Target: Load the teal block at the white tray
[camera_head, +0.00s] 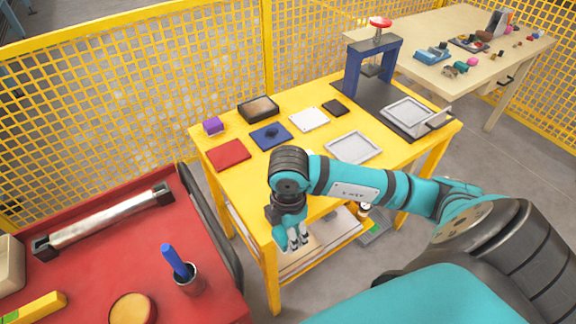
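A white tray (353,148) lies flat on the yellow table, near its front edge, and looks empty. A similar pale tray (407,112) lies on the dark plate beside the press. A small teal piece (461,67) sits on the far beige table among other small items; it is too small to tell if it is a block. My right gripper (298,239) hangs fingers down in front of the yellow table's front edge, well away from the teal piece. I see nothing in its fingers, but their gap is unclear. My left gripper is out of view.
The yellow table (216,189) also bears a red plate (228,155), a blue plate (270,135), a white plate (309,119), a dark box (258,109) and a blue press (372,70). A red bench (110,262) is at left. Yellow mesh fencing (150,65) stands behind.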

